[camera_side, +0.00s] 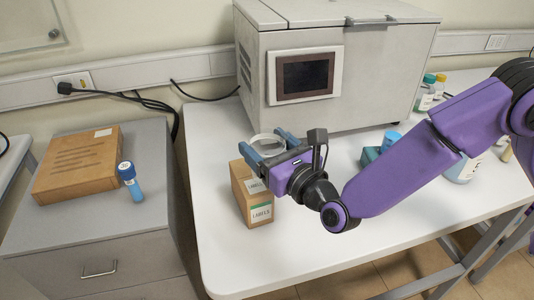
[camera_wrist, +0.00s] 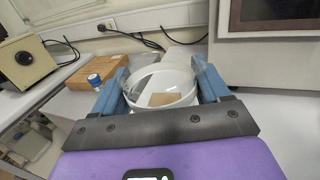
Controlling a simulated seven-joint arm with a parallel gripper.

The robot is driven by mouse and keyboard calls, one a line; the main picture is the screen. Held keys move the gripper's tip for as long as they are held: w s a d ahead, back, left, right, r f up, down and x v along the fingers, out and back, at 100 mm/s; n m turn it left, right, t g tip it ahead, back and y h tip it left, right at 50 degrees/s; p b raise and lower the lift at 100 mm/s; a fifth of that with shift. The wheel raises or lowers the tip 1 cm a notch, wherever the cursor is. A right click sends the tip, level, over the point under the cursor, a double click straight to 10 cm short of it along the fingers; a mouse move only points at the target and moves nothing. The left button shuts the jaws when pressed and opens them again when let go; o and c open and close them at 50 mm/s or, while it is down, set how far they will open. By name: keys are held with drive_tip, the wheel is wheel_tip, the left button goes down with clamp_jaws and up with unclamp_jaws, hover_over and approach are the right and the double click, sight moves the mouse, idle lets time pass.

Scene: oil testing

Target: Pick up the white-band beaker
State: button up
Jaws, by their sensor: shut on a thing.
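The beaker (camera_side: 268,144) is clear with a white band and sits between the blue fingers of my gripper (camera_side: 268,146). In the wrist view the beaker (camera_wrist: 160,88) is upright, its round rim facing the camera, with one finger of my gripper (camera_wrist: 160,92) pressed on each side. The gripper is shut on it. In the side view the fingers and the labels box hide its lower part, so I cannot tell whether its base touches the table.
A cardboard labels box (camera_side: 254,200) stands just in front of the gripper. A large grey machine (camera_side: 330,75) stands behind. Bottles (camera_side: 430,92) are at the right. A brown box (camera_side: 78,165) and a blue-capped tube (camera_side: 130,182) are on the left cabinet. The table's front (camera_side: 240,270) is clear.

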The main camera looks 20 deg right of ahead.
drive_tip(key=s+d+r, duration=0.9)
drive_tip(key=s+r, duration=0.1)
drive_tip(key=r, duration=0.1)
hover_over(251, 138)
drive_tip(key=s+d, duration=0.2)
drive_tip(key=d, duration=0.1)
wheel_tip(251, 138, down, 4)
drive_tip(key=w+f, duration=0.1)
drive_tip(key=a+f, duration=0.1)
drive_tip(key=f, duration=0.1)
drive_tip(key=w+a+f, duration=0.1)
drive_tip(key=shift+w+a+f, duration=0.2)
drive_tip(key=shift+w+f, duration=0.1)
drive_tip(key=shift+w, duration=0.05)
drive_tip(key=shift+w+a+f, duration=0.35)
drive_tip(key=shift+w+f, duration=0.05)
drive_tip(key=shift+f, duration=0.2)
drive_tip(key=shift+w+f, duration=0.1)
drive_tip(key=shift+f, duration=1.55)
drive_tip(key=shift+f, duration=0.1)
drive_tip(key=o, duration=1.2)
drive_tip(key=shift+c, duration=0.2)
